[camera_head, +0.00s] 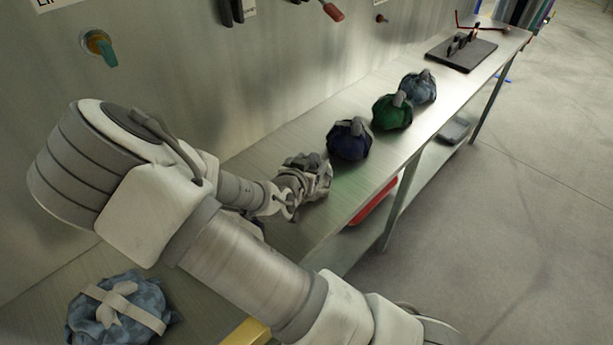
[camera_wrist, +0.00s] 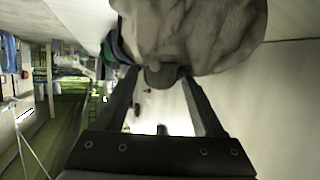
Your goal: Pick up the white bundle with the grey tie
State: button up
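The white bundle, off-white crumpled cloth, fills the top middle of the wrist view (camera_wrist: 190,30). Its dark grey tie (camera_wrist: 163,77) sticks out toward my gripper. My gripper (camera_wrist: 161,72) has one finger on each side of the tie; the gap between the tips is about as wide as the tie, and I cannot tell whether both press on it. In the head view my gripper (camera_head: 292,190) is low over the bench, at a pale grey, crumpled shape (camera_head: 311,172) that is the bundle, partly covered by the gripper. Whether it rests on the bench is unclear.
A dark blue bundle (camera_head: 348,141) sits close beyond, then a green one (camera_head: 391,112) and a grey-blue one (camera_head: 418,87). A light blue bundle (camera_head: 118,310) with a pale tie lies at the near left. The metal bench (camera_head: 345,195) runs along a wall with hanging tools.

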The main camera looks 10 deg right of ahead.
grip_shut()
jog(key=shift+r, duration=0.1)
dwell(1.1)
